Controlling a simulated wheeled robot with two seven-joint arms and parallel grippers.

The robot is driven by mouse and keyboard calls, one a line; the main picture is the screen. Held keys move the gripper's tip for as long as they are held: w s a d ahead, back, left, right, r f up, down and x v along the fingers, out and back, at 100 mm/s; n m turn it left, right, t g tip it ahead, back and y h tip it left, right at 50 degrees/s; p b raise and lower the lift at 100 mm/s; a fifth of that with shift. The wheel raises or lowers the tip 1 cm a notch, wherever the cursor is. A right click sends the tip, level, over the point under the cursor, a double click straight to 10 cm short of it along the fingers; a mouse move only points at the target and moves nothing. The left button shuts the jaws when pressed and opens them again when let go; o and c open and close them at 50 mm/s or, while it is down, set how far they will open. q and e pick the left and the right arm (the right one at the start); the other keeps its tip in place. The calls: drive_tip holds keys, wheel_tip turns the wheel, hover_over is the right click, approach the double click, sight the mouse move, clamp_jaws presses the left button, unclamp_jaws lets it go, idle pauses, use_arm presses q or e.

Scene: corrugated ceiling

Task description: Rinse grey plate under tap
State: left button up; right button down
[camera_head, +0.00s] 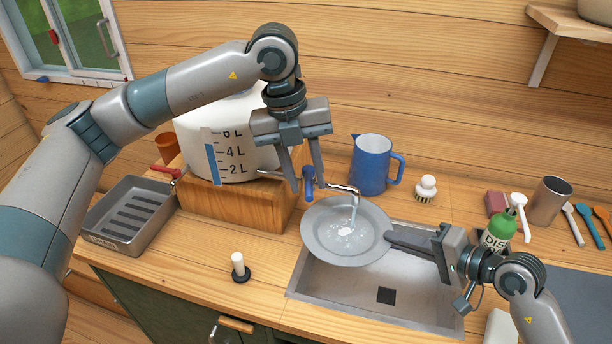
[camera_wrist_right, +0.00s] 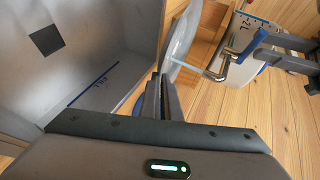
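The grey plate (camera_head: 318,240) is held tilted over the sink (camera_head: 345,285), under the spout of the tap (camera_head: 342,188). A thin stream of water (camera_head: 354,213) runs from the spout onto the plate, with a white splash at its middle. My right gripper (camera_head: 392,240) is shut on the plate's right rim; the plate shows edge-on in the right wrist view (camera_wrist_right: 182,40). My left gripper (camera_head: 306,187) is at the tap's blue handle (camera_head: 309,181), its fingers apart on either side of it. I cannot tell whether they touch it.
A white water tank (camera_head: 228,140) stands on a wooden block (camera_head: 240,205) behind the tap. A blue jug (camera_head: 370,165), a brush (camera_head: 425,190) and a green-topped soap bottle (camera_head: 501,228) stand behind and right of the sink. A white-topped plug (camera_head: 239,265) stands left of the sink.

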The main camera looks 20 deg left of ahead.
use_arm(q)
wheel_tip(320, 180, up, 12)
drive_tip(key=a, duration=0.2)
drive_tip(key=shift+s+f, duration=0.25)
drive_tip(key=shift+s, duration=0.05)
idle(0.7)
